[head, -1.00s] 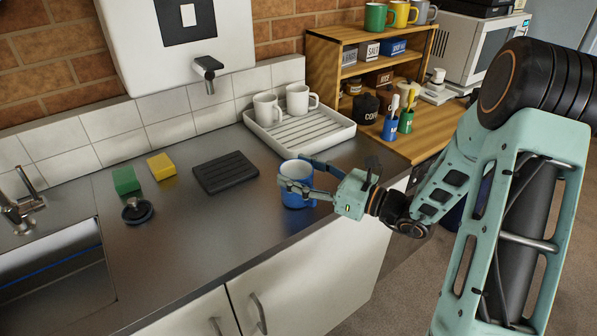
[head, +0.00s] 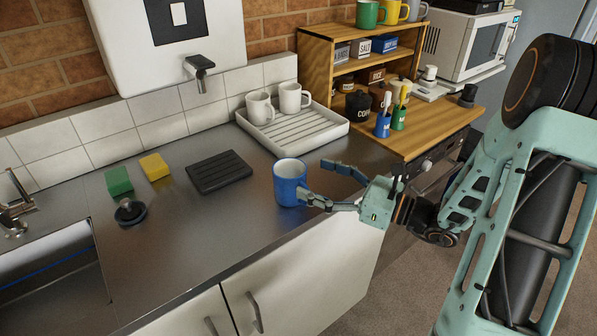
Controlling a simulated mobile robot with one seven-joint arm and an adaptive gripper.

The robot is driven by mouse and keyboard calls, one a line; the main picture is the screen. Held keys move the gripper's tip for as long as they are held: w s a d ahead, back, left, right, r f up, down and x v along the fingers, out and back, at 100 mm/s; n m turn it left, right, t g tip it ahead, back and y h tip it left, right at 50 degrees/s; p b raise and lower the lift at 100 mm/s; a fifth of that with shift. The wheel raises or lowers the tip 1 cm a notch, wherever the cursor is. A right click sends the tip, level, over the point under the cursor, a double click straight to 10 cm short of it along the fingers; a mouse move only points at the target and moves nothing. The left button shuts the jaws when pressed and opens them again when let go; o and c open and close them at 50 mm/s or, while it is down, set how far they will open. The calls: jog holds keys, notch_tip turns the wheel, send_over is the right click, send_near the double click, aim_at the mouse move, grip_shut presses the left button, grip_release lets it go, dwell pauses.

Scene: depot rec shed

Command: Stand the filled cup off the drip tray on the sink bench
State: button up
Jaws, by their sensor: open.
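A blue cup (head: 289,183) stands upright on the steel sink bench (head: 200,250), near its front edge. Its inside looks pale, and I cannot tell what it holds. The black ribbed drip tray (head: 219,172) lies to the left of the cup, apart from it and bare. My gripper (head: 326,183) is to the right of the cup with its fingers spread wide. The nearer fingertip is close to the cup's right side; I cannot tell whether it touches. Nothing is between the fingers.
A white draining rack (head: 318,135) with two white mugs stands behind the cup. A green sponge (head: 118,181), a yellow sponge (head: 155,167) and a black plug (head: 130,212) lie left. The wall water heater's spout (head: 200,72) overhangs the bench. The sink is far left.

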jog(key=v, duration=0.5)
jog(key=shift+s, duration=0.1)
